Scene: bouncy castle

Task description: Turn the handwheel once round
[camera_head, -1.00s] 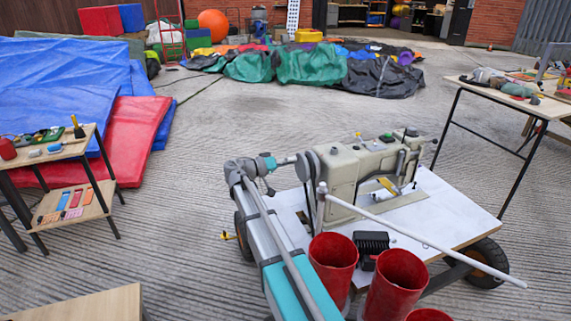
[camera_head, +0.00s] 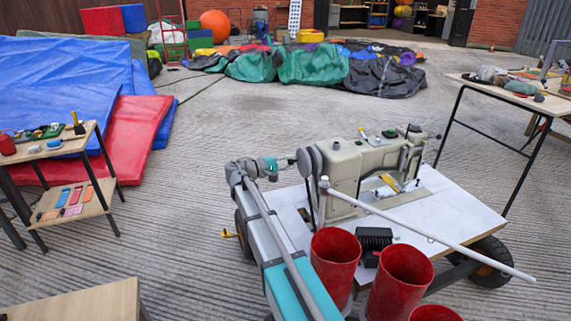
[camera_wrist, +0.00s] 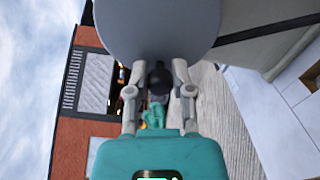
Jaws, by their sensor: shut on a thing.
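The handwheel (camera_head: 306,164) is a grey disc at the left end of a beige sewing machine (camera_head: 349,174). In the wrist view the handwheel (camera_wrist: 155,28) fills the top middle, close in front of my gripper. A dark round knob (camera_wrist: 159,78) stands at its lower rim, between my fingertips. My gripper (camera_wrist: 159,88) is shut on this knob, one finger on each side. In the head view my gripper (camera_head: 291,161) reaches the wheel from the left and is small there. The contact is hard to make out in that view.
The machine stands on a white wheeled cart top (camera_head: 452,208). Red buckets (camera_head: 335,255) and a black box (camera_head: 374,240) are at its front. A long pale bar (camera_head: 430,237) crosses before the machine. A tool table (camera_head: 50,150) stands left, another table (camera_head: 505,85) right.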

